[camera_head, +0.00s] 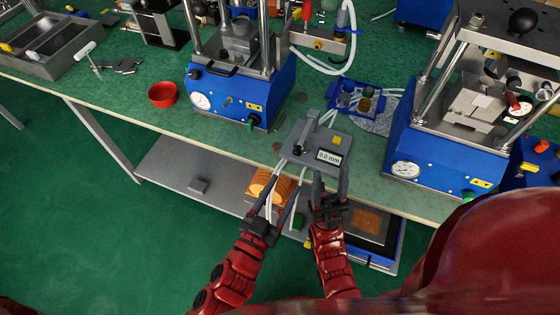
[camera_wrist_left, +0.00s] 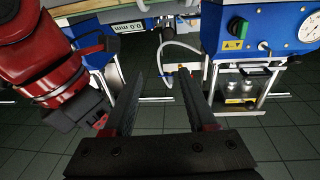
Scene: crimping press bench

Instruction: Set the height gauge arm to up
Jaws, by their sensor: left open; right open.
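The height gauge (camera_head: 325,143) is a grey flat block with a small display reading 0.0 mm, near the bench's front edge in the head view. Its dark arm (camera_head: 307,130) lies along the block's left part; its exact tilt is hard to tell. In the left wrist view the gauge display (camera_wrist_left: 128,27) shows upside down at the top. My left gripper (camera_head: 287,180) is open and empty, in front of the gauge's left side. In the left wrist view its fingers (camera_wrist_left: 160,85) are apart with nothing between them. My right gripper (camera_head: 331,178) is open just in front of the display.
Blue presses stand left (camera_head: 240,85) and right (camera_head: 445,145) of the gauge on the green bench. A blue tray (camera_head: 352,98) with small parts lies behind it. A red bowl (camera_head: 162,95) stands at the left. A lower shelf (camera_head: 190,170) is under the bench.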

